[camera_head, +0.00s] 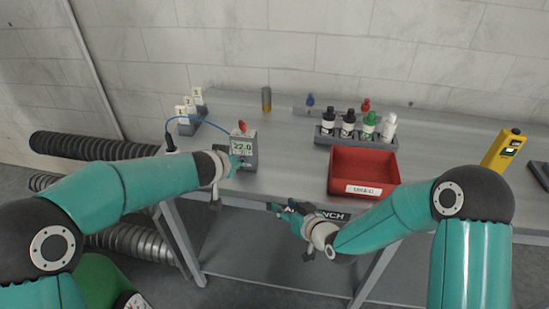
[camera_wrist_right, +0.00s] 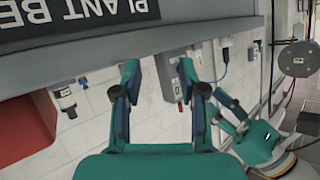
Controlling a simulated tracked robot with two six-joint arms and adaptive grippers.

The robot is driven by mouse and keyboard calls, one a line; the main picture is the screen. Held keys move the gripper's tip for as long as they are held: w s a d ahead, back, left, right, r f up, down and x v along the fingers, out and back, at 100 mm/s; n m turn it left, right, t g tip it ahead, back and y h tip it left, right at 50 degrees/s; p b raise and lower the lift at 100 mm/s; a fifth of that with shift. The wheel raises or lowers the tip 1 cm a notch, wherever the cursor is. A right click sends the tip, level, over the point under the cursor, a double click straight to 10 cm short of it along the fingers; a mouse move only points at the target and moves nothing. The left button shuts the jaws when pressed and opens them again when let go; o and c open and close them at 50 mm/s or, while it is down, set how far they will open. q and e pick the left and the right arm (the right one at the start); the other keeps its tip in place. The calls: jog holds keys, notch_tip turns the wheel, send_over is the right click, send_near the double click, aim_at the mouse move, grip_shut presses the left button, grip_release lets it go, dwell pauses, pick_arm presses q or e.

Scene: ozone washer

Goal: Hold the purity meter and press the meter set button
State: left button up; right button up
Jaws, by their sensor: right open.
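The meter with the 22.0 display (camera_head: 242,146), which looks like the purity meter, stands upright on the bench with a red knob on top. My left gripper (camera_head: 236,165) is at its lower front; whether its fingers touch or grip it is hidden. My right gripper (camera_head: 283,210) is open and empty, in front of the bench edge, lower and to the right of the meter. In the right wrist view, the meter (camera_wrist_right: 176,88) appears beyond and between the open fingers (camera_wrist_right: 158,75), with my left gripper (camera_wrist_right: 218,110) to the right. I cannot make out a set button.
A red bin (camera_head: 362,188) sits at the bench's front, right of the meter. A bottle rack (camera_head: 358,142) stands behind it. A yellow handheld device (camera_head: 503,150) is at the far right. A blue cable (camera_head: 210,119) runs left of the meter. Bench between meter and bin is clear.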

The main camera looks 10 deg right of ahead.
aim_at(245, 128)
jog(key=w+a+r+n+t+y, duration=0.1)
jog(key=w+r+t, duration=0.1)
jog(key=r, duration=0.5)
jog(key=w+a+r+n+t+y, duration=0.1)
jog(key=w+r+n+t+y, duration=0.15)
jog(key=r, duration=0.45)
jog(key=shift+m+g+h, duration=0.25)
jog(key=shift+m+h, duration=0.3)
jog(key=shift+h, duration=0.1)
jog(key=x, duration=1.7)
jog(key=shift+a, duration=0.15)
grip_shut()
pick_arm(q)
grip_shut()
